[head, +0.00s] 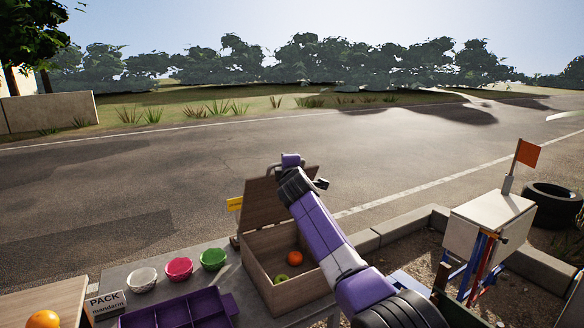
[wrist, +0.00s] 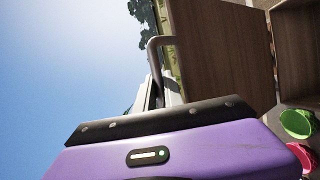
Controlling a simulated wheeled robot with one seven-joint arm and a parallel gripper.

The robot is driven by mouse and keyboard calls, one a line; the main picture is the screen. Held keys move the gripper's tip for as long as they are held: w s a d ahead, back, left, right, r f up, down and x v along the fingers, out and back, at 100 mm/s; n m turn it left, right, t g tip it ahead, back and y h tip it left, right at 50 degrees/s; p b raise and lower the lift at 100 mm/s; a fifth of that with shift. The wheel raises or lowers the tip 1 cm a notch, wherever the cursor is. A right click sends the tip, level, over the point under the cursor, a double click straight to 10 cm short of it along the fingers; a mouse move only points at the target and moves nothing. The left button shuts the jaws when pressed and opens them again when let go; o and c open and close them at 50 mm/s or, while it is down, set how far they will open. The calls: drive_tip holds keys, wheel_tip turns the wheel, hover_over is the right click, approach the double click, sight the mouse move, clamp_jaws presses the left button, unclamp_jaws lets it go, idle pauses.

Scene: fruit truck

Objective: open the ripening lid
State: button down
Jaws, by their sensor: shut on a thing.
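The ripening lid (head: 258,207) is a brown wooden panel. It stands steeply raised at the back of an open wooden box (head: 300,305). An orange fruit (head: 295,258) and a green fruit (head: 281,280) lie inside. My gripper (head: 284,165) is at the lid's top edge, shut on the lid's handle; my arm covers the lid's right part. In the wrist view the lid (wrist: 220,50) fills the upper right, with its grey looped handle (wrist: 153,55) running down to my gripper. The fingertips' grip is largely hidden there.
Left of the box are white (head: 141,280), pink (head: 179,268) and green (head: 213,259) bowls, a purple divided tray (head: 180,315) and a PACK sign (head: 104,304). A white box-like stand with an orange flag (head: 528,153) is at right. Open road lies beyond.

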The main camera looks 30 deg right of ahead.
drive_tip(key=shift+w+r, duration=0.25)
drive_tip(key=shift+w, duration=0.1)
idle(0.3)
drive_tip(key=c, duration=1.5)
unclamp_jaws()
drive_tip(key=shift+o, duration=0.2)
drive_tip(key=shift+f, duration=0.1)
drive_tip(key=v, duration=0.7)
drive_tip(key=shift+s, duration=0.4)
drive_tip(key=shift+a, duration=0.15)
